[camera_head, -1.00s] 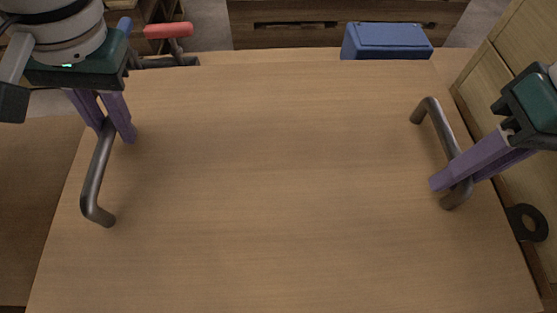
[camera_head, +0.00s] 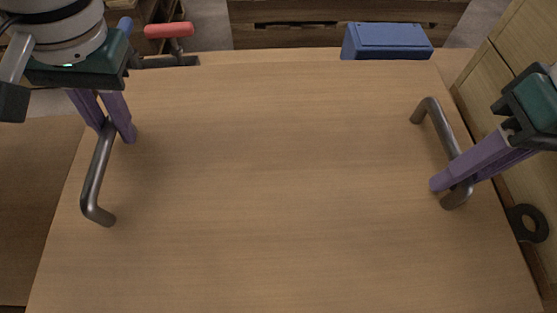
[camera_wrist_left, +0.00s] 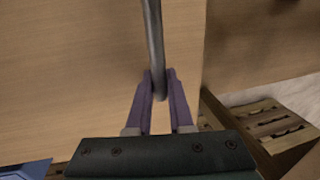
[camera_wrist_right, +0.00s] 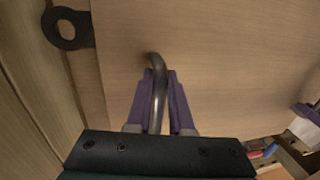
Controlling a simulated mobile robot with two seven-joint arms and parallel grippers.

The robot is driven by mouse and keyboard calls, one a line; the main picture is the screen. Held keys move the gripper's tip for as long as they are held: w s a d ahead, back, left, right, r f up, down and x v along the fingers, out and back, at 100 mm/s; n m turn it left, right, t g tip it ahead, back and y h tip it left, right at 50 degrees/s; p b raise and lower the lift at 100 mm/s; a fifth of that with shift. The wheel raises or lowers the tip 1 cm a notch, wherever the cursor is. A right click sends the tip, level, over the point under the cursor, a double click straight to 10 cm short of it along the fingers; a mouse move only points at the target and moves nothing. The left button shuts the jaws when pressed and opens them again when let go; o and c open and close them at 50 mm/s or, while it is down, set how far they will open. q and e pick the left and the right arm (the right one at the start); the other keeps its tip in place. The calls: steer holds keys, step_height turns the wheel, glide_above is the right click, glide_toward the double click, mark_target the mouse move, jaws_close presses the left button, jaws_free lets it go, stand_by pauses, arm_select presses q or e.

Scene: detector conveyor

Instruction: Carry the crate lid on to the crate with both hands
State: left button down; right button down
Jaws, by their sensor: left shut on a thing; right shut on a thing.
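The crate lid (camera_head: 280,180) is a wide flat wooden panel that fills most of the head view. It has a grey bar handle at its left side (camera_head: 95,180) and another at its right side (camera_head: 437,128). My left gripper (camera_head: 118,132) is shut on the far end of the left handle; the left wrist view shows this bar (camera_wrist_left: 155,50) between its purple fingers. My right gripper (camera_head: 452,186) is shut on the near part of the right handle; the right wrist view shows the bar (camera_wrist_right: 157,85) between its fingers. I cannot make out the crate for certain.
A blue box (camera_head: 387,41) stands beyond the lid's far edge. A red-handled item (camera_head: 168,31) is at the far left. A wooden structure (camera_head: 515,50) runs close along the right, with a dark ring (camera_head: 527,223) near the lid's right edge. Pallet-like slats (camera_wrist_left: 270,122) show in the left wrist view.

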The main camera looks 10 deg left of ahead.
arm_select(q)
steer(key=shift+r, duration=0.2)
arm_select(e)
steer(key=shift+r, duration=0.2)
